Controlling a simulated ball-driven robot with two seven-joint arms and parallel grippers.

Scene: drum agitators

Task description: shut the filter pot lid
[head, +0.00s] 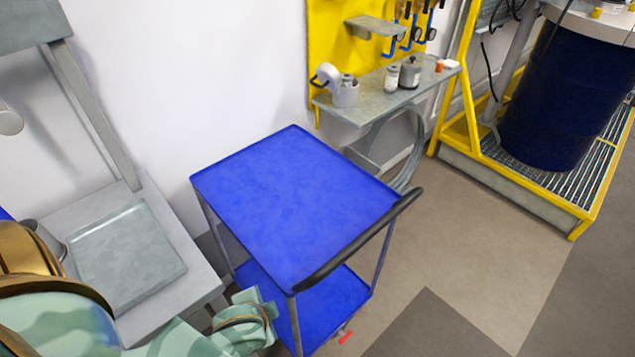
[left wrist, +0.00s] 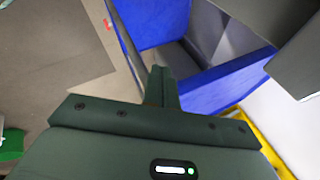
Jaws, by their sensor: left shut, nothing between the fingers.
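The filter pot (head: 346,95) looks to be the small grey pot at the left end of the wall shelf in the head view. Its round pale lid (head: 328,76) stands tilted up at the pot's left side, so the pot is open. A small grey piece shows at the pot's top; I cannot tell what it is. My left gripper (left wrist: 158,86) shows in the left wrist view, its fingers together and empty, with the blue cart beyond them. The pot is not in that view. My left arm is at the lower left of the head view, well away from the pot. My right gripper is out of view.
The grey shelf (head: 378,102) also holds jars (head: 410,72) and a small orange item (head: 439,66). The empty blue cart (head: 297,195), with a black handle (head: 357,243), stands below and in front. A dark blue drum (head: 555,95) stands on a yellow-edged grating at right.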

